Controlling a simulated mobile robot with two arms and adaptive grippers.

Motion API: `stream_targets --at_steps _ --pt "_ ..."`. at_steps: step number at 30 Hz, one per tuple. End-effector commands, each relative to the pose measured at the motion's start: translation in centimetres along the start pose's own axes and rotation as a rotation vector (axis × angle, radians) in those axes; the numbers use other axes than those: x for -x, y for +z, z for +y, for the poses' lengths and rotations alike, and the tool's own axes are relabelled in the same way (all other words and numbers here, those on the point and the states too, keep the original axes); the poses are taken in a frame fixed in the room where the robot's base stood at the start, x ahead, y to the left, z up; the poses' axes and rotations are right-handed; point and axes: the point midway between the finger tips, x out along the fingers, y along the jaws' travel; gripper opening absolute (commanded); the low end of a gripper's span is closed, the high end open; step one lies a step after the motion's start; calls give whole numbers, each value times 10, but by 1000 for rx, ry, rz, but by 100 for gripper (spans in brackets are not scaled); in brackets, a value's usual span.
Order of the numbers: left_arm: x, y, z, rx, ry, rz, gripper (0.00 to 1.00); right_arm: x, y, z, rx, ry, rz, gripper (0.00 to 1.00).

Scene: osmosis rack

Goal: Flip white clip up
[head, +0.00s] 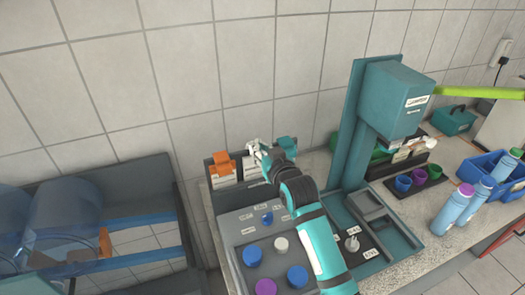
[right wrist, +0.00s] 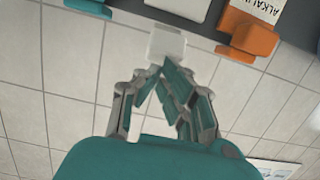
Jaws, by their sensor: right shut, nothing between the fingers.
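The white clip (head: 253,145) is on the rack at the back of the bench, between an orange clip (head: 222,160) and a teal clip (head: 287,143). In the right wrist view the white clip (right wrist: 166,42) juts from the dark rack edge over the tiled wall. My right gripper (head: 262,153) is at the white clip. In the right wrist view its fingers (right wrist: 165,66) are shut and empty, tips at the clip's lower edge; whether they touch it I cannot tell. In the head view the arm and gripper partly hide the clip. My left gripper is not in view.
A teal press-like stand (head: 357,125) rises close to the right of my arm. A grey panel (head: 233,225) with coloured round knobs lies in front of the rack. Cups, bottles (head: 455,208) and a blue crate (head: 487,168) stand farther right. The tiled wall is close behind.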

Motion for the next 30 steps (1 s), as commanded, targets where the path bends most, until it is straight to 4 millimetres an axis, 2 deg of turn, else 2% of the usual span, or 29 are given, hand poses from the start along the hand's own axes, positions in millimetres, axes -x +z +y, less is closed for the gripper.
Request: stream_targets --at_steps 12,25,30 --pt "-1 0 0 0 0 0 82 4 -19 0 -1 0 1 0" --pt "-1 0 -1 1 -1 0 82 4 -22 0 0 0 0 0" --pt "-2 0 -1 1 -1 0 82 -2 -24 0 0 0 1 0"
